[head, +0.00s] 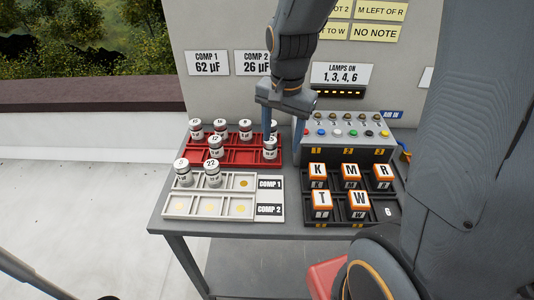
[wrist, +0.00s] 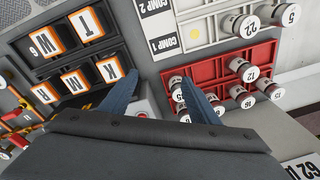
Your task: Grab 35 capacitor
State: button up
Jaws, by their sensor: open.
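My gripper (head: 283,150) is open and empty, pointing down at the right end of the red tray (head: 240,156). In the wrist view, my gripper (wrist: 161,80) has its fingers spread, one near the tray's end capacitors. A white capacitor (head: 270,149) stands at the tray's front right, close to the left finger; it also shows in the wrist view (wrist: 176,86). Another capacitor (head: 274,127) stands behind it, partly hidden by the finger. I cannot read for certain which one is marked 35. Several others stand in the tray, including the 12 capacitor (head: 216,147).
The white COMP tray (head: 240,210) in front holds the 5 capacitor (head: 182,173) and the 22 capacitor (head: 213,173). A black rack (head: 372,210) with lettered orange-and-black blocks is at right. A button box (head: 345,152) stands behind it, close to my right finger. A signed wall rises behind.

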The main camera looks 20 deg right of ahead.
aim_at(270, 147)
jog(key=w+f+m+b, duration=0.1)
jog(key=w+m, duration=0.1)
jog(key=m, duration=0.1)
jog(key=w+f+m+b, duration=0.1)
jog(key=w+m, duration=0.2)
jog(key=w+f+m+g+b, duration=0.1)
jog(key=w+f+m, duration=0.1)
jog(key=w+m, duration=0.1)
jog(key=shift+w+m, duration=0.25)
jog(key=shift+m, duration=0.15)
jog(key=shift+w+f+m+b, duration=0.2)
jog(key=shift+w+m+b, duration=0.15)
jog(key=shift+m, duration=0.25)
jog(key=shift+w+f+p, duration=0.15)
jog(key=shift+f+p, duration=1.1)
jog(key=shift+f, duration=2.55)
jog(key=c, duration=1.2)
jog(key=shift+r, duration=0.15)
